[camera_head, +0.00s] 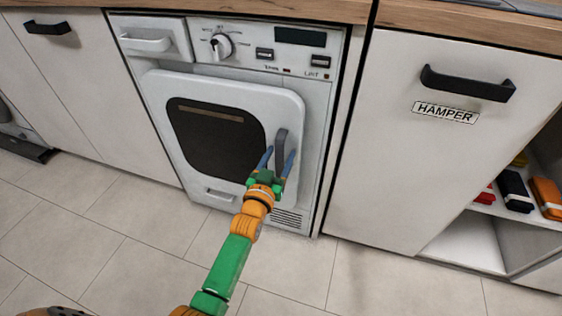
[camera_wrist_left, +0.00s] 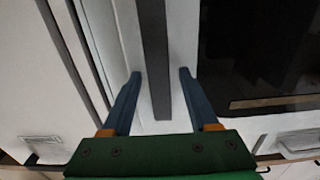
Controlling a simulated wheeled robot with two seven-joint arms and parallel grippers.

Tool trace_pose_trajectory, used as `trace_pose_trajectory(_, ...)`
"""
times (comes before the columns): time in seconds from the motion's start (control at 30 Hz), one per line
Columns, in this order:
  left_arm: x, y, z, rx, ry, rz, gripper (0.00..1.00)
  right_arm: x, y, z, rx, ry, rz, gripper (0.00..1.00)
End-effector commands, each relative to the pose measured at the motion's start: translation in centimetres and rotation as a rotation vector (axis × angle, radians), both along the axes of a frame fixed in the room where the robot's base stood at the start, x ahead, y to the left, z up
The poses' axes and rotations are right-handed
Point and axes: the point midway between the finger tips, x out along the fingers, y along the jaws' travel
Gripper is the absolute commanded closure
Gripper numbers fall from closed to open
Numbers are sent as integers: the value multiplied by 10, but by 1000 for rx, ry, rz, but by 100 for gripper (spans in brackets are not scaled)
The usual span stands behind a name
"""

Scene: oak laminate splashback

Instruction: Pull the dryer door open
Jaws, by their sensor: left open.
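The dryer (camera_head: 318,95) is white and stands under the counter. Its white door (camera_head: 290,100) has a dark window (camera_head: 215,140) and looks shut against the front. A grey upright handle (camera_head: 281,148) is on the door's right side. My left gripper (camera_head: 278,155) is open at the handle, with one blue finger on each side of it. In the left wrist view, the grey handle (camera_wrist_left: 154,50) runs between the fingers of my open gripper (camera_wrist_left: 160,73), with gaps on both sides. My right gripper is in neither view.
A white cabinet front labelled HAMPER (camera_head: 445,112) with a black handle (camera_head: 467,84) is right of the dryer. An open shelf (camera_head: 465,240) with several coloured items is at far right. White cabinets (camera_head: 75,90) stand left. The tiled floor (camera_head: 130,240) in front is clear.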

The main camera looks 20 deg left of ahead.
Motion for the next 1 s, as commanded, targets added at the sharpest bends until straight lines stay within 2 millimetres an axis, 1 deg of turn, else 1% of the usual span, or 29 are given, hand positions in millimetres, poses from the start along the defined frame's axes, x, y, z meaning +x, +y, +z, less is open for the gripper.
trace_pose_trajectory(0.2, 1, 0, 0, 0, 1, 0, 40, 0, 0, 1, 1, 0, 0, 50)
trace_pose_trajectory(0.27, 1, 0, 0, 0, 1, 0, 56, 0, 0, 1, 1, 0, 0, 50)
trace_pose_trajectory(0.3, 1, 0, 0, 0, 1, 0, 67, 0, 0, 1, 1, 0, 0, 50)
trace_pose_trajectory(0.37, 1, 0, 0, 0, 1, 0, 83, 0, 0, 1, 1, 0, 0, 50)
trace_pose_trajectory(0.4, 1, 0, 0, 0, 1, 0, 94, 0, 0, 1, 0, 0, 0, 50)
trace_pose_trajectory(0.43, 1, 0, 0, 0, 1, 0, 100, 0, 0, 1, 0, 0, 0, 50)
trace_pose_trajectory(1.0, 1, 0, 0, 0, 2, 0, 100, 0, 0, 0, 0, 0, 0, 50)
